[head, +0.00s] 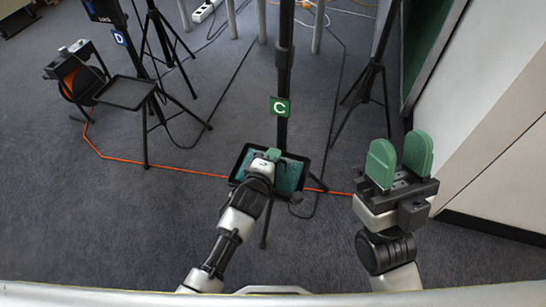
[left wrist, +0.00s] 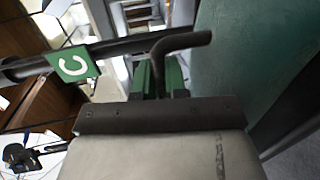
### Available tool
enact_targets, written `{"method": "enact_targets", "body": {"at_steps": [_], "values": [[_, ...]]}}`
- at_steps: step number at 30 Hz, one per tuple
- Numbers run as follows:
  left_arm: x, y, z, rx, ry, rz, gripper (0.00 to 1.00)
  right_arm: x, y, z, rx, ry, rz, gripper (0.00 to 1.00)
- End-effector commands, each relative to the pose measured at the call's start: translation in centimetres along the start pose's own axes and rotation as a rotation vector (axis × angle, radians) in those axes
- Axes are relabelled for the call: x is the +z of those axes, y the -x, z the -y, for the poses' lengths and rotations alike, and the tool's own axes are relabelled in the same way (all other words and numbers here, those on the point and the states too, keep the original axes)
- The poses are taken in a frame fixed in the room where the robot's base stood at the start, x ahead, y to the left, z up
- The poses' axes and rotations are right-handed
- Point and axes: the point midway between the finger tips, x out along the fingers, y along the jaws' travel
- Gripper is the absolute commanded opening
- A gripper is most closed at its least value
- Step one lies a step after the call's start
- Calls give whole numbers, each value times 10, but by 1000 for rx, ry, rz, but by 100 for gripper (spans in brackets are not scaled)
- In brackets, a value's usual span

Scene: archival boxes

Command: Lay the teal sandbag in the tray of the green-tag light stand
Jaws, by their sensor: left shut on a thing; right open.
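The green-tag light stand's tray (head: 306,168) is a black-rimmed rectangle below the green tag "C" (head: 280,107) on a dark pole. The teal sandbag (head: 290,177) lies within the tray's rim, partly hidden by my left gripper. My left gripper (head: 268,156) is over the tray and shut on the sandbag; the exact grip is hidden. In the left wrist view the sandbag (left wrist: 250,60) fills the upper right and the tag (left wrist: 73,64) is at left. A dark bent bar crosses near the fingers. My right gripper (head: 400,150) is open and empty at right.
An orange cable (head: 190,169) crosses the floor. Another tripod (head: 370,80) stands at right, near a white wall panel (head: 490,100).

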Motion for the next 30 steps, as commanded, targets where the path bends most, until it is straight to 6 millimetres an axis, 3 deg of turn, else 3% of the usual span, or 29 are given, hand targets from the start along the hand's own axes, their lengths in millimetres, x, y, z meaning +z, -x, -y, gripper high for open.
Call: {"method": "enact_targets", "body": {"at_steps": [2,3,8,19,30], "values": [[0,-1,-1,8,0,0,0,-2,1,0,0,-1,-16,43],[0,0,2,-1,0,0,15,-3,1,0,0,-1,-21,43],[0,0,2,0,0,0,38,-2,0,0,-1,-1,-18,43],[0,2,-1,-1,1,0,38,1,-2,0,0,0,9,43],[0,47,-2,-3,2,-1,38,52,2,-8,13,23,431,43]]}}
